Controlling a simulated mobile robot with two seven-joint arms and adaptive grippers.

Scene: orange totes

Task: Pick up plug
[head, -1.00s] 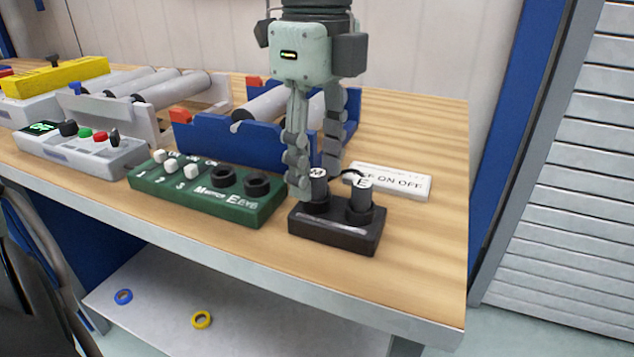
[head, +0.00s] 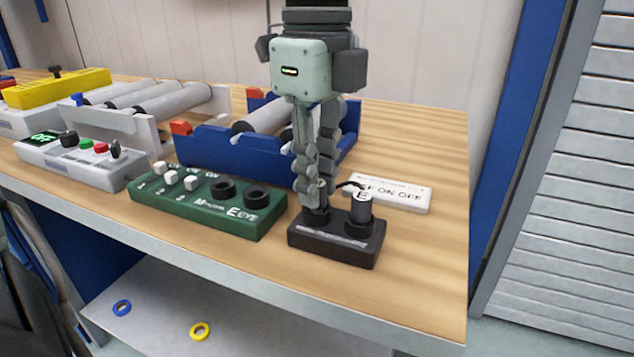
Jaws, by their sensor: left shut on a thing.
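A black base block (head: 333,243) stands near the front right of the wooden bench with two plugs upright in it. My left gripper (head: 316,190) comes down from above and is shut on the left plug (head: 315,213), whose upper part is mostly hidden by the fingers. The lower black part of that plug still sits at the block. The right plug (head: 361,207), grey on top with a letter E, stands free beside the fingers. A dark cable shows at the tops of the plugs. My right gripper is not in view.
A green panel (head: 207,205) with switches and two black sockets lies left of the block. A white label plate (head: 400,195) lies behind right. A blue roller frame (head: 222,152) stands behind. The bench's right end is clear.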

